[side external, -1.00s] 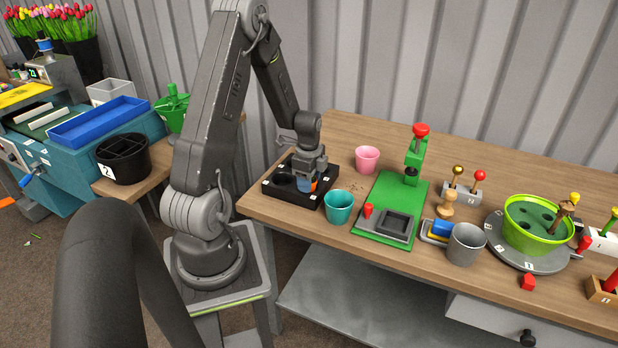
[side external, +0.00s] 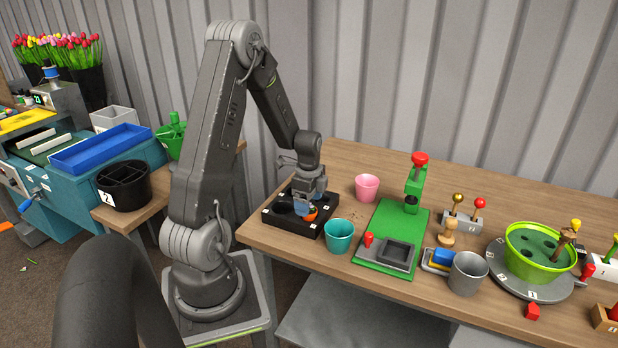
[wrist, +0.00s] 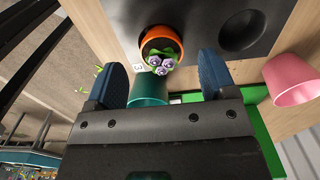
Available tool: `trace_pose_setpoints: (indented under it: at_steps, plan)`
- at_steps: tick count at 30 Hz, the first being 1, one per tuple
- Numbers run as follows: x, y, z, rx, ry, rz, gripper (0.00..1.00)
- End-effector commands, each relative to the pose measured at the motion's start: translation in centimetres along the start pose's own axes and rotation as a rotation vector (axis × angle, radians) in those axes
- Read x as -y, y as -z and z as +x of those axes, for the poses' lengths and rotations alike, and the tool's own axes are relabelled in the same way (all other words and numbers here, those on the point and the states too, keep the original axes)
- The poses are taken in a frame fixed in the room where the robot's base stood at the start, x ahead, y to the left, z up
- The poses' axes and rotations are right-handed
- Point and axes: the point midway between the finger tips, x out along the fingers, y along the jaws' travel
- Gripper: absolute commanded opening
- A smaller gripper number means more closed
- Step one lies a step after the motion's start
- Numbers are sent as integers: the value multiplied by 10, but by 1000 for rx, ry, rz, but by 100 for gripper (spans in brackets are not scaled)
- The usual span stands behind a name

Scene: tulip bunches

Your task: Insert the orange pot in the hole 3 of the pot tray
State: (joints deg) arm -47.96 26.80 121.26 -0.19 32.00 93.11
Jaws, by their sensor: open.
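The orange pot (wrist: 163,42) holds purple-white flowers with green leaves. It sits in a hole of the black pot tray (side external: 270,218), beside a white label that seems to read 3 in the wrist view. It also shows in the side view (side external: 312,214), partly hidden by my gripper. My gripper (wrist: 160,75) is open. Its two blue-padded fingers stand apart with nothing between them that they touch, as far as I can see. In the side view my gripper (side external: 307,203) is just above the pot. Another hole in the tray looks empty in the wrist view.
A teal pot (side external: 340,237) stands close in front of the tray, on the right. A pink pot (side external: 367,188) stands behind it. A green press (side external: 414,185) on a green base stands further right. Bare wood lies between the pink pot and the tray.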

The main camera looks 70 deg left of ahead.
Motion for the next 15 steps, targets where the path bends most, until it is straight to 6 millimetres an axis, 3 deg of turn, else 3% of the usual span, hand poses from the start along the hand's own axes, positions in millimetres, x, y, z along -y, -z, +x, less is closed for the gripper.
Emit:
trace_pose_setpoints:
  at_steps: [9, 15]
  plan:
    - [1, 0, -73, 0, 8, 0, 78]
    - [1, 0, -99, 0, 5, 0, 78]
